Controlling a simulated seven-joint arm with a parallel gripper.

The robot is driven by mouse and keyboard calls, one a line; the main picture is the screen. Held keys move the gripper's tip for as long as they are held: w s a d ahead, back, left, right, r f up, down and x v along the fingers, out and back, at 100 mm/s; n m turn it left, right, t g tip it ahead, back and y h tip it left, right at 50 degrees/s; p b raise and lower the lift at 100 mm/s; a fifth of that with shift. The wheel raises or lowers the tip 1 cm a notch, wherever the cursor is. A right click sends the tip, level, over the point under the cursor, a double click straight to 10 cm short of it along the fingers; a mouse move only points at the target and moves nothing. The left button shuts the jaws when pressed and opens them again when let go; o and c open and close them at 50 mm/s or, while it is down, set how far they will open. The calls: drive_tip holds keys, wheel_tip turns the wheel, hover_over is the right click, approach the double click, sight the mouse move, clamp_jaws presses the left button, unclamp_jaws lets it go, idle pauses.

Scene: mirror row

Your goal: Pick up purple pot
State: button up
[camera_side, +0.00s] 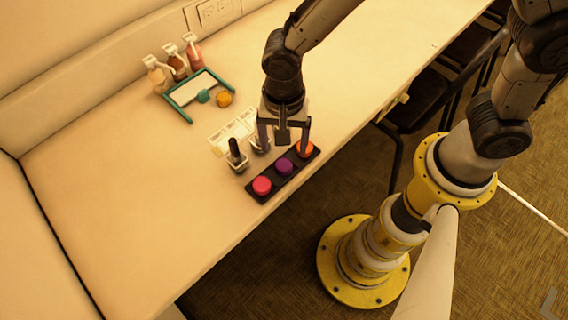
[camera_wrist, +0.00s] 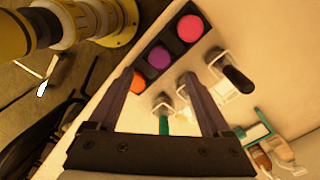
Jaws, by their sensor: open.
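The purple pot (camera_side: 284,167) sits in the middle of a black tray (camera_side: 252,193), between a pink-red pot (camera_side: 262,185) and an orange pot (camera_side: 304,149). My gripper (camera_side: 285,146) is open and empty above the tray, near the orange pot. In the wrist view the purple pot (camera_wrist: 159,57) lies beyond my open fingertips (camera_wrist: 160,88), toward the top. The pink-red pot (camera_wrist: 190,28) is farther up, and the orange pot (camera_wrist: 137,84) is partly hidden behind the left finger.
Clear holders stand beside the tray, one with a dark-handled brush (camera_side: 235,152). A teal-framed mirror (camera_side: 180,107), an orange-yellow round item (camera_side: 224,99) and several bottles (camera_side: 173,66) stand farther back. The table's front edge is close to the tray; the left table is bare.

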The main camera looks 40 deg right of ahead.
sight(284, 164)
drive_tip(key=shift+f, duration=3.6)
clamp_jaws()
